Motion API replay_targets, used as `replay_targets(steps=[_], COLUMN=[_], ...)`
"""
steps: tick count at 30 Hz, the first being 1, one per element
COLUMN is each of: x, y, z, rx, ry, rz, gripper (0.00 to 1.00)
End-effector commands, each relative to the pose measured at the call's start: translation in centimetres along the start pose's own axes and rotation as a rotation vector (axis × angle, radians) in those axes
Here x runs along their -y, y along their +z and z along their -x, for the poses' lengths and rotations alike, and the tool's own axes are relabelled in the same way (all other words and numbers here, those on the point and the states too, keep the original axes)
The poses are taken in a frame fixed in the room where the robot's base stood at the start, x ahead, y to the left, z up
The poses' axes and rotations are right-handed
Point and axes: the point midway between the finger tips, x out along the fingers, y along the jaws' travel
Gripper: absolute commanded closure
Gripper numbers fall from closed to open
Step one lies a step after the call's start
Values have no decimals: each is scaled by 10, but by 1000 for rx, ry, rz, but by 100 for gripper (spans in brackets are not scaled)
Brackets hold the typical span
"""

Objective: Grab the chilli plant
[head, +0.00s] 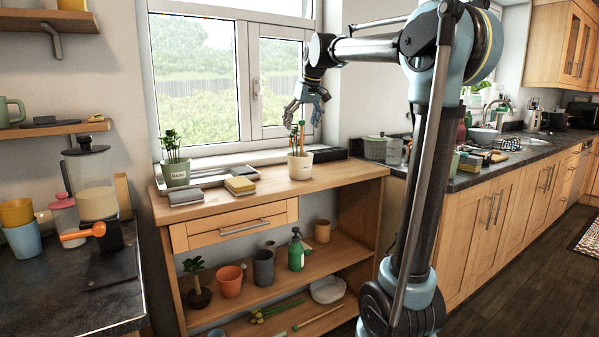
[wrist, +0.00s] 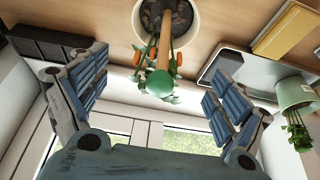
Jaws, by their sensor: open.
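The chilli plant stands upright in a white pot (head: 300,168) on the wooden bench top, in front of the window. A thin stake and green leaves rise from the pot. In the wrist view the pot (wrist: 196,22) is at the top middle, with a round green stake top (wrist: 159,84) and small orange chillies (wrist: 137,57) below it. My gripper (head: 303,116) is just above the plant in the head view. Its fingers are spread and empty, and in the wrist view the gripper (wrist: 153,78) has one finger on each side of the plant, apart from it.
A dark box (head: 328,154) lies right of the chilli pot. The window (head: 195,85) is close behind. The bench front by the pot is clear.

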Motion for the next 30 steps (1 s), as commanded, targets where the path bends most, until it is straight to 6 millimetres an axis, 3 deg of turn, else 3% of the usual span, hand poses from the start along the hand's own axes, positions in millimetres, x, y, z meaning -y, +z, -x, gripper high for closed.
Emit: replay_targets(steps=[10, 19, 29, 30], x=[0, -1, -1, -1], y=[-2, -4, -4, -4], z=[-26, -63, -69, -69], rx=[0, 0, 0, 0], ry=[0, 0, 0, 0], rz=[0, 0, -1, -1], gripper=[10, 10, 10, 19])
